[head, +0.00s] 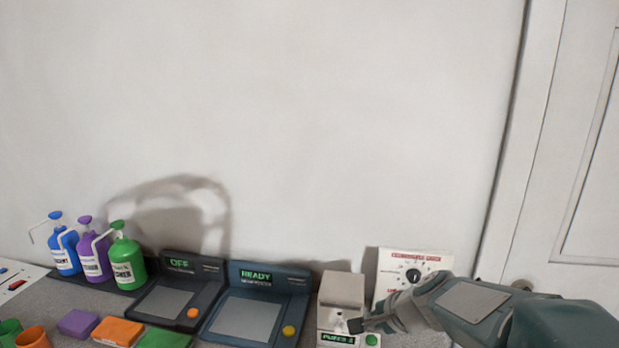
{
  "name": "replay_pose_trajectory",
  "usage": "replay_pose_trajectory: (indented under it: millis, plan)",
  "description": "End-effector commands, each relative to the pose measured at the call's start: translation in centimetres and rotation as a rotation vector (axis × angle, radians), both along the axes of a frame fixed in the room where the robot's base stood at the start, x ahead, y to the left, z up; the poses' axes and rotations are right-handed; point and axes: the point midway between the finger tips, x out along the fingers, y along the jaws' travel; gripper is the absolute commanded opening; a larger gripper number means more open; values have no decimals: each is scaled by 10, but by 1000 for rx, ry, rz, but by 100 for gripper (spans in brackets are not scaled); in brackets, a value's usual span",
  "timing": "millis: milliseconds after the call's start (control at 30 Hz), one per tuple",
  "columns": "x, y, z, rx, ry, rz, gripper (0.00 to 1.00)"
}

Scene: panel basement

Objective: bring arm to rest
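My arm reaches in from the lower right of the head view, with its teal and grey links stretched leftward. My gripper (356,326) is a small dark shape at the arm's left end. It is in front of the lower part of a beige box-shaped device (342,289), close to its small green-lit display and green button (372,340). I cannot tell whether it touches the device. The fingers are too small and too edge-on to show whether they are open or shut.
A white dial panel (414,262) stands behind my arm. To the left are a device reading READY (245,318), one reading OFF (160,301), and three pump bottles (97,262). Coloured blocks (118,331) and cups (33,338) sit at the front left. A wall closes the back.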

Motion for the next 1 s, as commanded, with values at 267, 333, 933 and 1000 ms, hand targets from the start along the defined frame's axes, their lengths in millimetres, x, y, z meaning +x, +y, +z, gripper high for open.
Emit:
replay_pose_trajectory:
  millis: [267,333,933,1000]
  plan:
    - [-63,7,27,-233,-78,269,0]
    - [-79,7,30,-293,-93,332,0]
    - [-199,-26,44,-843,-164,789,0]
    - [-207,-31,44,-892,-163,822,0]
